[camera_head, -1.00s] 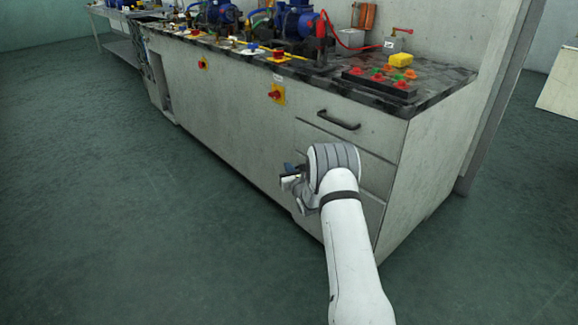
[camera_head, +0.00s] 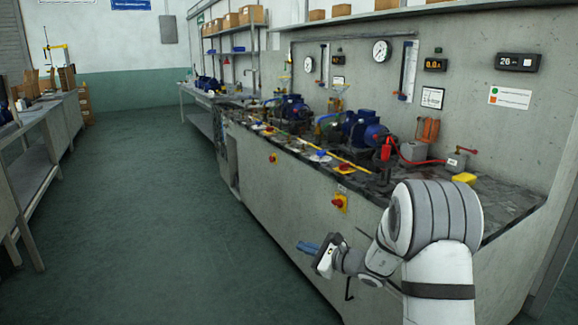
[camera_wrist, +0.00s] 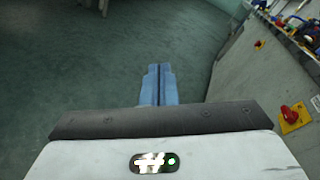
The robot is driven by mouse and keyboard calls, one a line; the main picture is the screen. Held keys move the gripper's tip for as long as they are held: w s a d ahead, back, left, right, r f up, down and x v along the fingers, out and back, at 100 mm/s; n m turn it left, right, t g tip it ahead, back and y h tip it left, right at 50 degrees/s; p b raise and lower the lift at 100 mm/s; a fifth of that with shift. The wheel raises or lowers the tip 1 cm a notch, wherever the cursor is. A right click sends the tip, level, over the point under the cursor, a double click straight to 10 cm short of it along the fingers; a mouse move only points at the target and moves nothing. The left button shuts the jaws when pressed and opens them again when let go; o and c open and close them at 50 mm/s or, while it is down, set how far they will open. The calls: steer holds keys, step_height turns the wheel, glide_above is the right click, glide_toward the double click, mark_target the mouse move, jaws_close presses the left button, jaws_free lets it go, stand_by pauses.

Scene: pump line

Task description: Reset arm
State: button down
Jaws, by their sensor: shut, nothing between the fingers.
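My gripper (camera_head: 308,247) is in front of the long grey bench, out over the floor and pointing left in the head view. In the wrist view its two blue fingers (camera_wrist: 159,84) lie together with nothing between them. Only bare floor shows beyond the fingertips. My arm is bent, with its large grey joint at the lower right of the head view, covering part of the bench front.
The pump bench (camera_head: 300,200) runs along the right, with blue pumps (camera_head: 364,131) and a yellow block (camera_head: 465,178) on top. A red knob (camera_head: 340,201) sticks out of its front. Another bench (camera_head: 62,118) stands at the left. The green floor (camera_head: 170,250) between is clear.

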steer(key=s+a+r+n+g+h+p, duration=0.3)
steer(key=s+r+n+g+p, duration=0.65)
steer(key=s+r, duration=1)
steer(key=s+d+r+n+t+h+p, duration=0.1)
steer(key=s+d+r+n+h+p, duration=0.3)
steer(key=s, duration=0.5)
steer(key=s+d+r+n+h+p, duration=0.5)
steer(key=s+d+n+p, duration=0.2)
steer(key=s+d+p, duration=0.1)
steer(key=shift+s+d+r+t, duration=0.25)
steer(key=shift+s+d+t, duration=0.05)
steer(key=shift+s+t, duration=0.1)
steer(key=c, duration=2.1)
jaws_free()
